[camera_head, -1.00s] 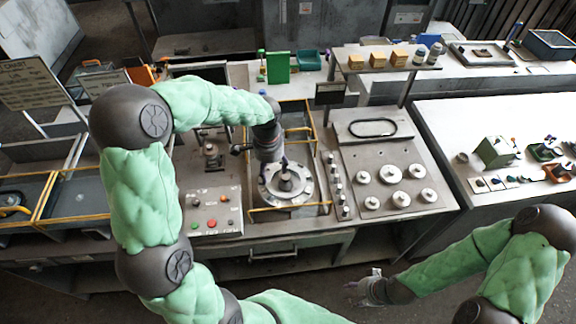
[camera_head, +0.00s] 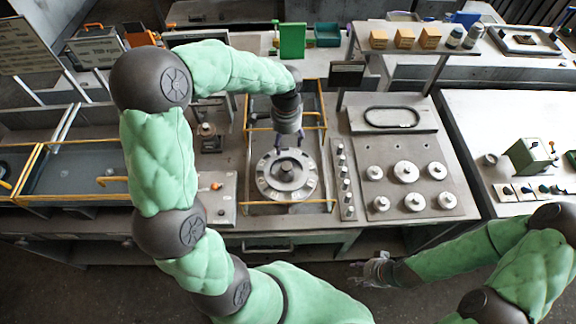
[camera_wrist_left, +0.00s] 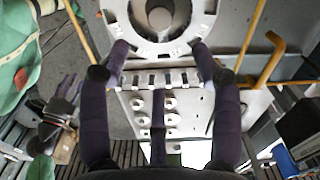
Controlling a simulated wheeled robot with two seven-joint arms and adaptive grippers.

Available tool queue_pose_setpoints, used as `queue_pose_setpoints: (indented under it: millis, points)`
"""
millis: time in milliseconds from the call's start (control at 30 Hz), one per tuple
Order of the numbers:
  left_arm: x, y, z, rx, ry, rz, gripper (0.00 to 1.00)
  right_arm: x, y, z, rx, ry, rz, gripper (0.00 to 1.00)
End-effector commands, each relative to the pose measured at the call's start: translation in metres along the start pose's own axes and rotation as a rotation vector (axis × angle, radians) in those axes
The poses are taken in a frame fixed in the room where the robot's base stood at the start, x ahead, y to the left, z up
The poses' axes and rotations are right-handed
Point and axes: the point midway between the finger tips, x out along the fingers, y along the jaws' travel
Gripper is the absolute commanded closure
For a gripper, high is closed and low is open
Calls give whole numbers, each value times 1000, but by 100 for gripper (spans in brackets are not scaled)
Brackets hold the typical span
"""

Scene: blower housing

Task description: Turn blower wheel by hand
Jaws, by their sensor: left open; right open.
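The blower wheel (camera_head: 287,174) is a round, pale metal disc with a raised hub, lying flat in a bay between yellow rails. My left gripper (camera_head: 290,143) comes down over the wheel's far side, pointing downward, with its dark fingers spread. In the left wrist view the wheel (camera_wrist_left: 160,47) shows as a pale ring around a dark centre. Two finger tips (camera_wrist_left: 161,44) of the open left gripper lie at either side of its rim; I cannot tell whether they touch it. My right gripper (camera_head: 370,271) is open and empty in front of the bench, away from the wheel.
Yellow rails (camera_head: 290,203) border the bay. A strip of small knobs (camera_head: 346,182) and a plate with several round metal knobs (camera_head: 405,171) lie to the right. A raised shelf (camera_head: 420,49) stands behind.

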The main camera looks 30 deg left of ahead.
Motion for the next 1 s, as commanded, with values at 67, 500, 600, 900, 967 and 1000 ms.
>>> queue_pose_setpoints:
  millis: [67,500,600,900,967,1000]
  points:
    - [17,0,0,0,0,0,36,16,6,-1,0,0,0,54]
    - [49,0,1,0,-3,3,36,28,10,-1,0,0,0,54]
    - [66,0,0,0,-3,2,36,29,10,-1,0,0,0,54]
    - [116,0,0,1,-1,2,36,34,12,-2,0,0,0,54]
    - [123,0,0,0,-2,1,36,34,12,-2,0,0,0,54]
    - [126,0,0,-1,-1,1,36,35,12,-2,0,0,0,54]
